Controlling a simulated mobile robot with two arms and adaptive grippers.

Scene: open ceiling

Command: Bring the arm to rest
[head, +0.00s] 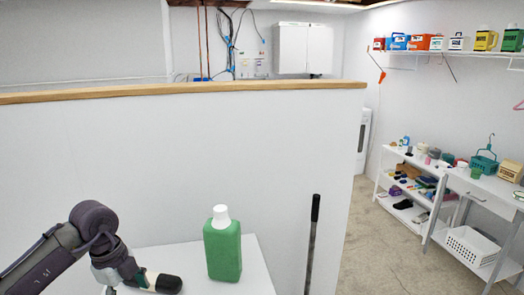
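My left arm comes in from the lower left, bends at a dark joint and reaches down to the end of a white table (255,268). The wrist end of my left gripper (128,275) shows at the bottom edge, beside a small dark-topped object with beige and green parts (165,283). The fingers are not clear, and I cannot tell whether they touch that object. A green bottle with a white cap (222,245) stands upright on the table, to the right of the gripper and apart from it. My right gripper is not in view.
A white partition with a wooden top edge (190,90) stands behind the table. A dark pole (313,240) stands upright right of the table. White shelves (415,190) and a side table (475,185) with goods line the right wall. The floor (375,255) between is clear.

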